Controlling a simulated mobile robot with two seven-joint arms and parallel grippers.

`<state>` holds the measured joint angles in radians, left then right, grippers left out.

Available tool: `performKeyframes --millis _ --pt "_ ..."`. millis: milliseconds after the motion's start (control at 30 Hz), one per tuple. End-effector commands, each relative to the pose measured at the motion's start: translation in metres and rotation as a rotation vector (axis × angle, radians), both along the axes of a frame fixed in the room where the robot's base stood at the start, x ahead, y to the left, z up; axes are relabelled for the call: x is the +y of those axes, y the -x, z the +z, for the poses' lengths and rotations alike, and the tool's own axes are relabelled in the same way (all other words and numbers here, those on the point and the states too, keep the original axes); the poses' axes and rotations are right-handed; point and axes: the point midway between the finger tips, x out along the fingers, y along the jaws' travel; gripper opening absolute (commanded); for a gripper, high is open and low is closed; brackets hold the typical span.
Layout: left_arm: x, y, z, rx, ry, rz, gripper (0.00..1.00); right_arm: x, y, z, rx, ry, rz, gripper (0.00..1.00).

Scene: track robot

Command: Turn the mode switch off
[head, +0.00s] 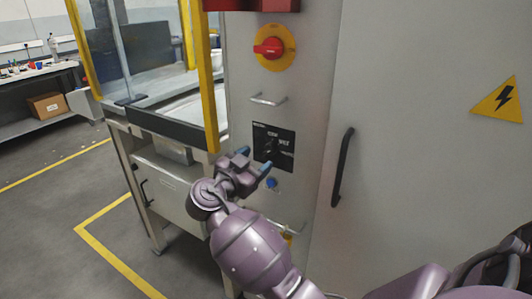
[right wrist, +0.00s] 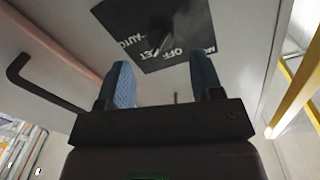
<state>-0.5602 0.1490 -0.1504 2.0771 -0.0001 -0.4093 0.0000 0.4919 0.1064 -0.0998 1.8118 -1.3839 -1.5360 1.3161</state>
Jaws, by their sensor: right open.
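The mode switch (head: 270,146) is a dark knob on a black plate (head: 288,136) with white lettering, on the grey cabinet front. In the right wrist view the plate (right wrist: 190,22) appears inverted, with partly legible words such as OFF and AUTO; the dark knob (right wrist: 160,24) is hard to make out against it. My right gripper (head: 255,158) is open, its blue fingertips just in front of the lower part of the plate. In the right wrist view the fingers (right wrist: 162,75) are apart with nothing between them, and they look clear of the knob. My left gripper is not in view.
A red rotary switch on a yellow disc (head: 270,47) is above the plate, with a metal handle (head: 268,100) between. A blue button (head: 271,183) sits just below. A black door handle (head: 342,166) is to the right, a yellow-framed machine (head: 205,75) to the left.

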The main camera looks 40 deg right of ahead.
Motion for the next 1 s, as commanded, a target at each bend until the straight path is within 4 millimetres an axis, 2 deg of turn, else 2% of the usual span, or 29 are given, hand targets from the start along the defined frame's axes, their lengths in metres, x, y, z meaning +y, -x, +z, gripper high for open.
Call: performKeyframes --millis 100,300,733,1000 --pt "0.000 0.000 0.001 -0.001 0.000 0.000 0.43 -0.019 -0.007 0.001 0.000 0.003 0.000 0.60" --pt "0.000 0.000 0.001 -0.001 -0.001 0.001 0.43 -0.040 -0.014 0.000 0.002 0.001 0.001 0.60" --pt "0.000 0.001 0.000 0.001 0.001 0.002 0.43 -0.047 -0.017 -0.001 0.001 0.000 0.002 0.60" --pt "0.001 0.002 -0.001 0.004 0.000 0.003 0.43 -0.047 -0.017 -0.001 0.001 0.000 0.001 0.20"
